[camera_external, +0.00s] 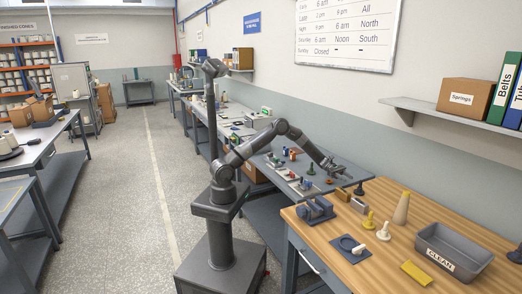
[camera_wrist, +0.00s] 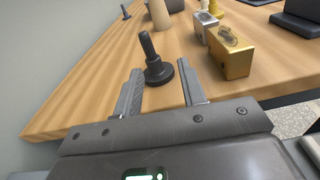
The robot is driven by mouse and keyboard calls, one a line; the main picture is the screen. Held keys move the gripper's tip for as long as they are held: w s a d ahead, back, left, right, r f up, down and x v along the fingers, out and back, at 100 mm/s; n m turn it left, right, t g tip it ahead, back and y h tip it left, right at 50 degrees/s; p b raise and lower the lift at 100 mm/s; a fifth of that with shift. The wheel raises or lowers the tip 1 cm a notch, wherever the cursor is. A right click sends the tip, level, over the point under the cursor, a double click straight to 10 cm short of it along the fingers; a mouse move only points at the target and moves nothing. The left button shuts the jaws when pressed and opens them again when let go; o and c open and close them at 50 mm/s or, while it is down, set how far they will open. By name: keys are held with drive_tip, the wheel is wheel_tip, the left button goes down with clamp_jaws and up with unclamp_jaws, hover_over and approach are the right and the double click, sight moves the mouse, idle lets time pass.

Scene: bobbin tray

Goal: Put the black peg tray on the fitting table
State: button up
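A black peg (camera_wrist: 157,68) with a round base stands upright on the wooden table (camera_wrist: 85,95). In the wrist view it is just beyond and between the fingertips. In the external view the black peg (camera_external: 359,189) is near the table's far left corner. My gripper (camera_external: 343,172) is above that end of the table. In the wrist view my gripper (camera_wrist: 165,90) is open, with nothing clamped. Several small trays (camera_external: 303,187) with coloured pieces lie on the grey bench (camera_external: 262,163). I cannot tell which is the black peg tray, or which table is the fitting table.
A brass block (camera_wrist: 231,55) stands right of the black peg. A dark device (camera_external: 316,209), yellow peg (camera_external: 368,221), beige cone (camera_external: 401,208), dark mat (camera_external: 340,242) and grey CLEAN bin (camera_external: 455,240) stand on the wooden table. The wall shelf (camera_external: 440,112) is above.

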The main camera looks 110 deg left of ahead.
sight(360, 187)
drive_tip(key=shift+n+t, duration=0.4)
drive_tip(key=w, duration=0.1)
drive_tip(key=w+d, duration=0.2)
drive_tip(key=w, duration=0.1)
drive_tip(key=shift+w+d+f, duration=0.1)
drive_tip(key=shift+d+f, duration=0.1)
drive_tip(key=shift+f, duration=0.15)
drive_tip(key=x, duration=0.5)
drive_tip(key=shift+w+a+r, duration=0.1)
drive_tip(key=shift+w+r, duration=0.15)
drive_tip(key=shift+r, duration=0.05)
clamp_jaws()
